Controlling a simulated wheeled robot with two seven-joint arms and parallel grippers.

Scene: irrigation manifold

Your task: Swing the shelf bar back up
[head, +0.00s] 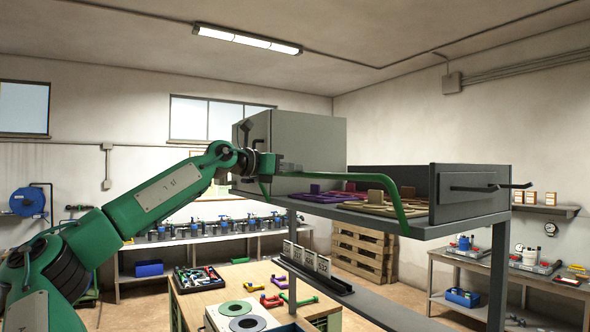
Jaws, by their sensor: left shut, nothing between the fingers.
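The green shelf bar (350,174) is a bent rail on the raised grey shelf (455,229). Its long part runs above the shelf's near edge, and its bent ends come down at the left and at the near right. My left gripper (285,167) is at the bar's left part, in front of the grey cabinet. Its fingers are shut with nothing between them. They are small here, and I cannot tell whether they touch the bar. My right gripper is not in view.
Flat purple and tan pieces (375,200) lie on the shelf behind the bar. A dark grey drawer-like box (468,195) with a black handle stands at the shelf's right. Below are a wooden workbench (210,297) and a lower rail with white cards (305,258).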

